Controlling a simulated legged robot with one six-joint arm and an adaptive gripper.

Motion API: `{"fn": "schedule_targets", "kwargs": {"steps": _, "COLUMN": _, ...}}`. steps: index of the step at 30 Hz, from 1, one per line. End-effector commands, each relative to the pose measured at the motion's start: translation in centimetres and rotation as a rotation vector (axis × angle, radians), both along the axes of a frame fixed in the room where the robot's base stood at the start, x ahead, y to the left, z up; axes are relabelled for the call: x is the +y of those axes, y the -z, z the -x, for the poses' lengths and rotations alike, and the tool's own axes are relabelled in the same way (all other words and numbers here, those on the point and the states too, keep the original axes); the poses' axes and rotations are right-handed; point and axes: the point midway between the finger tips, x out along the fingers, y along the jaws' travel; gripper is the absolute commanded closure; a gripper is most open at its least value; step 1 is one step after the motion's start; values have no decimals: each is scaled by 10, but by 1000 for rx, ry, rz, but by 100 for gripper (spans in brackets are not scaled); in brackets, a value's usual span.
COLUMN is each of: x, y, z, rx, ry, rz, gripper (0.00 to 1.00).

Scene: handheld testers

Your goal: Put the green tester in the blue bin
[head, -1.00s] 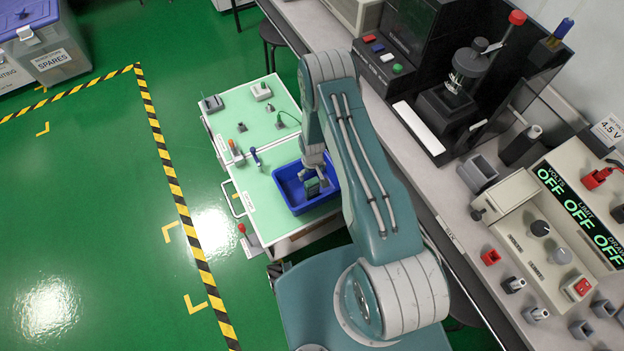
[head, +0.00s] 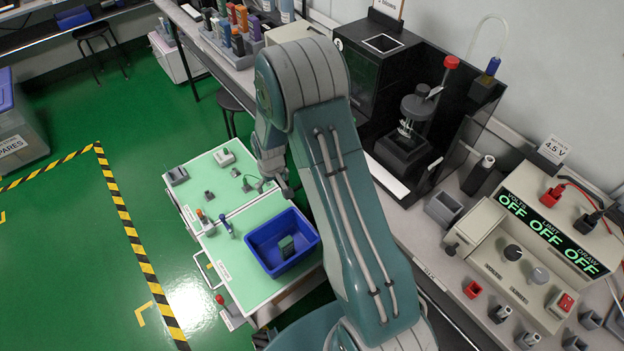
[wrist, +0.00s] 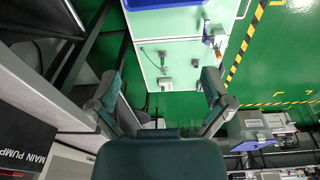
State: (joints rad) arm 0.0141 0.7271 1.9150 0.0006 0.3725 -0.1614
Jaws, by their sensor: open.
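My gripper (head: 277,187) is above the cart, beyond the bin's far side, apart from the tester. In the wrist view my gripper's fingers (wrist: 160,92) are spread wide with nothing between them.
The cart top (head: 232,195) holds small grey fixtures, a blue-handled tool (head: 226,226) and an orange-tipped one. A bench (head: 440,235) with a black machine and a power supply (head: 535,235) runs along the right.

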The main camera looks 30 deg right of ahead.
Motion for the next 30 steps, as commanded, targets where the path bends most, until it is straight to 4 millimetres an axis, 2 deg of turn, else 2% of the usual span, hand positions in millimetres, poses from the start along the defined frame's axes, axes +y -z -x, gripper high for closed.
{"fn": "schedule_targets", "kwargs": {"steps": 1, "x": 0, "y": -21, "z": 0, "rx": -17, "ry": 4, "rz": 0, "gripper": 0}}
{"fn": "schedule_targets", "kwargs": {"steps": 3, "x": 1, "y": -44, "z": 3, "rx": -32, "ry": 10, "rz": -1, "gripper": 0}}
{"fn": "schedule_targets", "kwargs": {"steps": 8, "x": 1, "y": -94, "z": 14, "rx": -64, "ry": 23, "rz": -3, "gripper": 0}}
{"fn": "schedule_targets", "kwargs": {"steps": 15, "x": 3, "y": -163, "z": 39, "rx": -116, "ry": 43, "rz": -7, "gripper": 0}}
{"fn": "schedule_targets", "kwargs": {"steps": 24, "x": 4, "y": -235, "z": 85, "rx": -178, "ry": 67, "rz": -15, "gripper": 0}}
{"fn": "schedule_targets", "kwargs": {"steps": 30, "x": 5, "y": -272, "z": 122, "rx": -219, "ry": 83, "rz": -20, "gripper": 0}}
